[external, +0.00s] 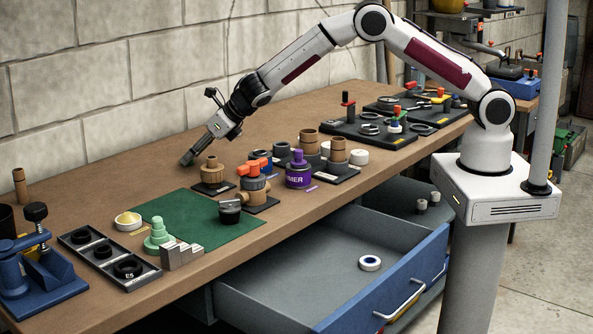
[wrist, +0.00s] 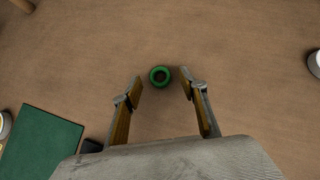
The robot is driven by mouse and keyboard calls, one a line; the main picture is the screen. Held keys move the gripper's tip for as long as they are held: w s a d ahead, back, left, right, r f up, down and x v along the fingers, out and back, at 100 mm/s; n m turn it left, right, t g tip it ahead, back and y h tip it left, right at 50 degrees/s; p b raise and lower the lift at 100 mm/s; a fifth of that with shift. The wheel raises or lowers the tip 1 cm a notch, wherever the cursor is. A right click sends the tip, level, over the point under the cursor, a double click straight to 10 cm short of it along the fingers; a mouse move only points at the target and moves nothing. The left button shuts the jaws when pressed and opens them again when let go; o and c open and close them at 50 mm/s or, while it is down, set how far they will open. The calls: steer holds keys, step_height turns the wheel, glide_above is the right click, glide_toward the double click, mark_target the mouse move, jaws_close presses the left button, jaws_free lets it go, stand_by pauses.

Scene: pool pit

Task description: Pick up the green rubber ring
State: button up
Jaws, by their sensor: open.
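The green rubber ring (wrist: 160,76) lies flat on the brown bench top (wrist: 240,50) in the wrist view. My gripper (wrist: 161,82) is open, with one finger to the left of the ring and one to the right, in the picture. I see bare bench between the ring and each finger, and nothing is held. In the external view my gripper (external: 190,157) points down near the back of the bench, by the wall. I cannot clearly tell the ring apart from the dark fingertips there.
A wooden round part (external: 211,171) stands just right of my gripper. A green mat (external: 205,232), a stacked green cone (external: 158,236) and a black tray (external: 137,282) are nearer the front. A drawer (external: 330,270) stands open. Bench left of my gripper is clear.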

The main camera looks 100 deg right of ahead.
steer(key=shift+w+d+f, duration=0.1)
steer(key=shift+w+f, duration=0.3)
steer(key=c, duration=0.8)
